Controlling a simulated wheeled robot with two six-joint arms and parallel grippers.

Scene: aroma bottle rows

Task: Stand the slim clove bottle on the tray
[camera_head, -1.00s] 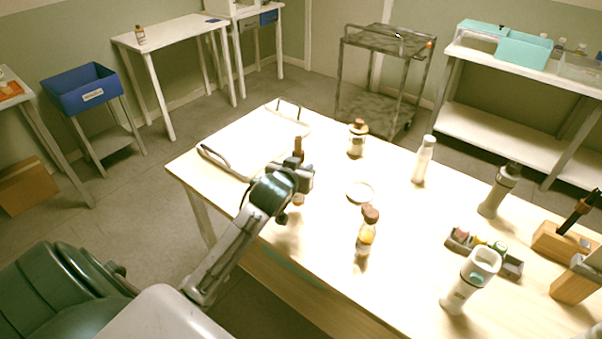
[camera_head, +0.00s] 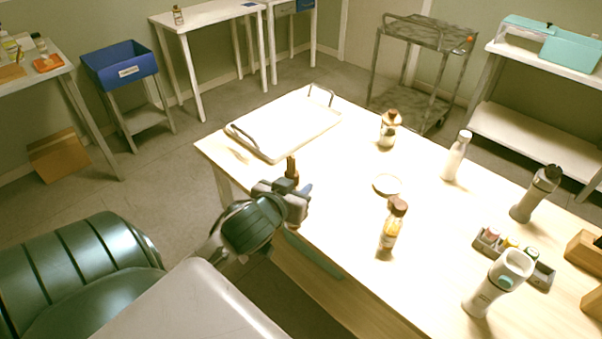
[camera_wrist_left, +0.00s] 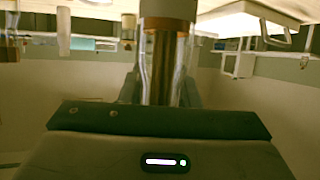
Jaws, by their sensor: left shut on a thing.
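My left gripper (camera_head: 296,194) is shut on a slim bottle (camera_head: 292,168) with a brown top, held upright near the left front edge of the table. Most of the bottle is hidden by the gripper in the head view. In the left wrist view the bottle (camera_wrist_left: 166,60) stands between the fingers, clear with a brown middle. The white tray (camera_head: 268,152) with dark handles lies at the table's far left end, beyond the gripper and apart from the bottle. Its surface looks empty. My right gripper is not in view.
An amber bottle (camera_head: 392,226) stands right of the gripper, near a small white dish (camera_head: 386,185). A wider jar (camera_head: 389,129) stands behind the dish. A white bottle (camera_head: 457,156), a grey flask (camera_head: 535,194) and a white holder (camera_head: 497,284) stand further right.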

